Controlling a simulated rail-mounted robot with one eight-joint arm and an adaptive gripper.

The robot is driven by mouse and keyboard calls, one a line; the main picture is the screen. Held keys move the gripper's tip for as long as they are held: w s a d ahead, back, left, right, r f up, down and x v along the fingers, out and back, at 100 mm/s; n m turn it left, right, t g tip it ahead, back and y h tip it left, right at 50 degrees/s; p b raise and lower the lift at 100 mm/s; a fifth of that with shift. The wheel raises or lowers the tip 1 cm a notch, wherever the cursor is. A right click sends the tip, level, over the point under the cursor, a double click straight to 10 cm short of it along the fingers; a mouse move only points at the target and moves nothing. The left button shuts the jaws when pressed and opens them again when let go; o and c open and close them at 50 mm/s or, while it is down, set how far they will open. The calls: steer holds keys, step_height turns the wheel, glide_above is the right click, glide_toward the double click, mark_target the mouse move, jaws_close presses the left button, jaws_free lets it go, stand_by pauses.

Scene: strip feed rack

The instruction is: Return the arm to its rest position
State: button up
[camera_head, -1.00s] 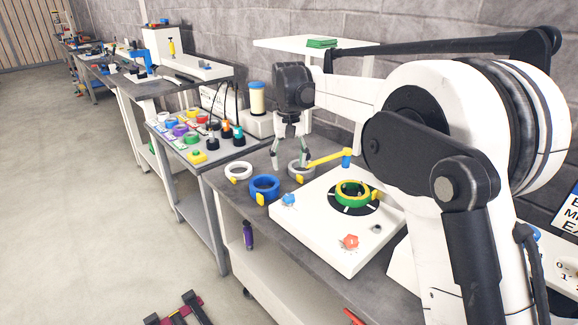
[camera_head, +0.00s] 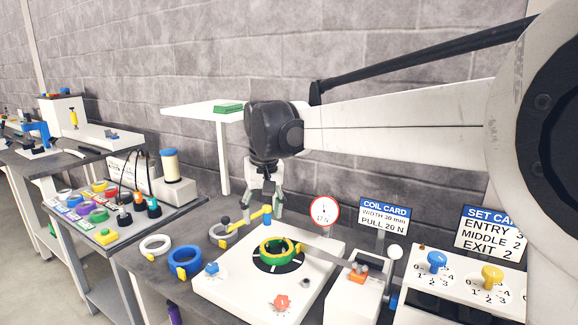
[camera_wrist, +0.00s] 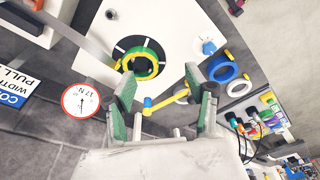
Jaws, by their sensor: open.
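My gripper (camera_head: 262,202) hangs from my arm above the back edge of the white turntable box (camera_head: 228,290), with its fingers pointing down. The fingers are apart and nothing is between them. In the wrist view my gripper (camera_wrist: 163,95) shows two green-padded fingers spread wide. A green and yellow ring (camera_head: 277,252) sits on the black disc of the white box, in front of my gripper and apart from it. The ring also shows in the wrist view (camera_wrist: 141,61). A yellow lever with a blue end (camera_head: 250,217) lies close to the fingers; contact cannot be told.
A blue ring (camera_head: 185,261), a white ring (camera_head: 155,244) and a grey ring (camera_head: 222,236) lie left of the box. A dial gauge (camera_head: 324,211), a coil card (camera_head: 384,217) and a knob panel (camera_head: 465,275) stand to the right. A white shelf (camera_head: 190,112) is behind.

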steer(key=s+d+r+m+t, duration=0.2)
steer(key=s+d+t, duration=0.1)
steer(key=s+d, duration=1.15)
steer(key=s+d+f+m+t, duration=0.2)
steer(key=s+d+f, duration=0.7)
steer(key=s+d, duration=0.3)
steer(key=shift+s+h, duration=0.4)
steer(key=shift+s, duration=0.65)
steer(key=shift+f, duration=0.1)
stand_by(0.8)
